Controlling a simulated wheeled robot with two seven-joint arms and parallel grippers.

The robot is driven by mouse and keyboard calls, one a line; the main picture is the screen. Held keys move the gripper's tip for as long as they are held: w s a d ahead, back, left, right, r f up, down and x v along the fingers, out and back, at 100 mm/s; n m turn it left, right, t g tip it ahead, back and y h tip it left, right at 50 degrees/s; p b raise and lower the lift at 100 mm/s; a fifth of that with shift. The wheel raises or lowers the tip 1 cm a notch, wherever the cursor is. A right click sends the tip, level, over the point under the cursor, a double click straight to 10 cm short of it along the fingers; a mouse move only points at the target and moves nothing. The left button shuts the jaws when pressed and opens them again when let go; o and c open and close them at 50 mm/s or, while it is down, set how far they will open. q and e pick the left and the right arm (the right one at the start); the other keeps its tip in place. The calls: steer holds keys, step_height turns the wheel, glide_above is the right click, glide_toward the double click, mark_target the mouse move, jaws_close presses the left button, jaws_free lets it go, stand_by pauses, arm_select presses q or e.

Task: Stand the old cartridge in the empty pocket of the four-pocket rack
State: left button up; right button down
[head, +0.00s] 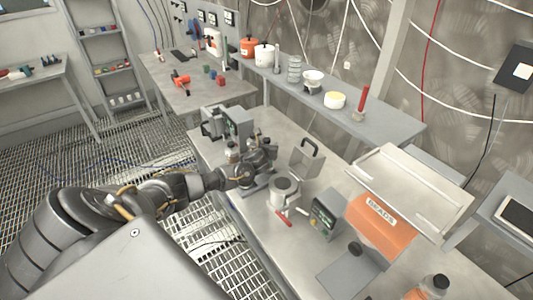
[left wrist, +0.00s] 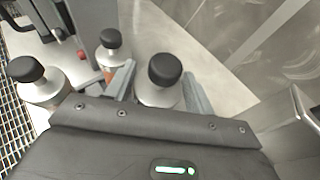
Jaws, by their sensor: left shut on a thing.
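My left gripper (head: 262,158) is over the near bench in the head view. In the left wrist view its two grey fingers (left wrist: 158,88) are shut on a pale metal cartridge (left wrist: 157,96) with a black cap, which I take as the old cartridge. A second black-capped cartridge (left wrist: 40,84) stands to the left, and a third with an orange band (left wrist: 110,57) stands farther back. One small cartridge (head: 231,153) shows beside the gripper in the head view. The gripper hides most of the rack, and I cannot make out its pockets. My right gripper is not in view.
A grey machine (head: 228,122) stands behind the gripper. To its right are a metal bin with a black handle (head: 307,158), a round canister (head: 285,191) and a display box (head: 327,214). An orange BEADS box (head: 370,224) and a black-capped bottle (head: 431,287) stand farther right.

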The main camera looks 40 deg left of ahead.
arm_select(q)
step_height(320, 180, down, 4)
steer(key=shift+f+p, duration=0.1)
steer(key=shift+p, duration=0.2)
steer(key=o, duration=1.6)
steer(key=shift+f, duration=0.1)
